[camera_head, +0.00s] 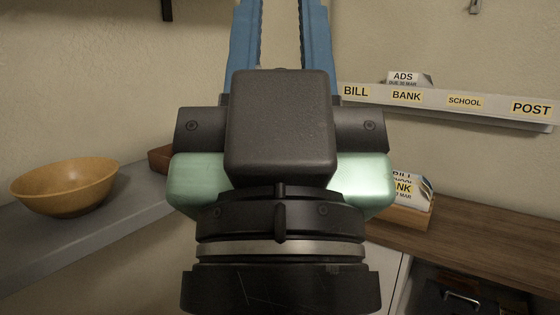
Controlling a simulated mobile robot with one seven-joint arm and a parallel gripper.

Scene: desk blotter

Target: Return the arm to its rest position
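My gripper (281,20) fills the middle of the head view, close to the camera and pointing upward. It has two blue fingers with ridged inner faces. A gap shows between the fingers, with only the wall behind it, so it looks open and empty.
A wooden bowl (65,187) stands on a grey shelf (90,228) at left. A labelled wall rack (450,103) holds an ADS letter (409,78). Letters (412,189) sit in a wooden tray (410,217) on the brown desk (480,240), partly hidden by my gripper.

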